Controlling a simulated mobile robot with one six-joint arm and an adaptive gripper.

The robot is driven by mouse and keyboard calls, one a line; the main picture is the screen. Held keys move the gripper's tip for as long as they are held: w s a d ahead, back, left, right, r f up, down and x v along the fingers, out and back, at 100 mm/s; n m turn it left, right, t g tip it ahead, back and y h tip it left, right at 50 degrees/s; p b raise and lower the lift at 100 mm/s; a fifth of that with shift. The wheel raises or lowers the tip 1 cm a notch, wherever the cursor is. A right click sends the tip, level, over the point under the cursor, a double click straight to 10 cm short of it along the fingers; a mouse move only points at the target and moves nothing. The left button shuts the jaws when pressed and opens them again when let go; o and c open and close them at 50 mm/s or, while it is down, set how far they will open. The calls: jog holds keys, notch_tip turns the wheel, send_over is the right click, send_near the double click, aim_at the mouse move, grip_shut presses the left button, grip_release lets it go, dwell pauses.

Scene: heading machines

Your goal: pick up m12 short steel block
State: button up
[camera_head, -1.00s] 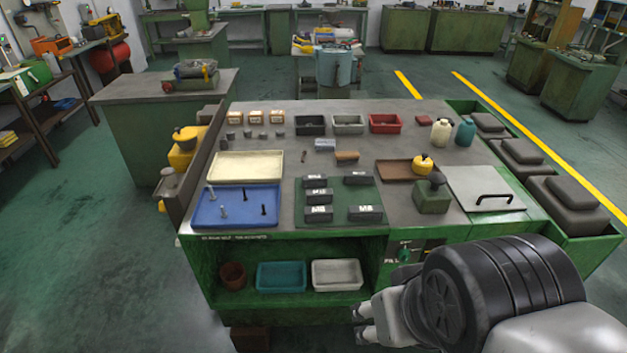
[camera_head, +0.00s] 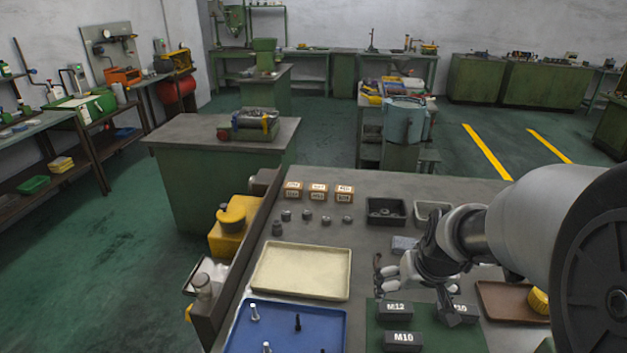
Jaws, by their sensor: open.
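A dark block (camera_head: 396,314) with a white label that seems to read M12 lies on the green mat (camera_head: 374,338) at the bottom of the view. A block labelled M10 (camera_head: 403,343) lies in front of it. My gripper (camera_head: 381,276) is open and empty, fingers towards the left. It appears just above the M12 block in the picture; its exact height over the table is unclear.
A cream tray (camera_head: 300,271) and a blue tray (camera_head: 285,335) with bolts lie left of the mat. Small steel pieces, labelled boxes (camera_head: 318,192) and a black bin (camera_head: 386,212) stand behind. My arm hides much of the table's right side. A brown tray (camera_head: 510,300) lies right.

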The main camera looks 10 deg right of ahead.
jog(key=b, duration=0.4)
send_near(396, 307)
jog(key=x, duration=0.5)
jog(key=shift+w+a+f, duration=0.15)
jog(key=shift+a, duration=0.1)
jog(key=x, duration=0.1)
jog(key=b+x, duration=0.1)
jog(key=x, duration=0.1)
jog(key=b+x, duration=0.1)
jog(key=x, duration=0.1)
jog(key=shift+d+f, duration=0.2)
jog(key=shift+d, duration=0.1)
jog(key=shift+r, duration=0.1)
jog(key=shift+c, duration=0.4)
jog(key=c, duration=1.3)
jog(key=shift+c, duration=0.6)
jog(key=shift+r, duration=0.1)
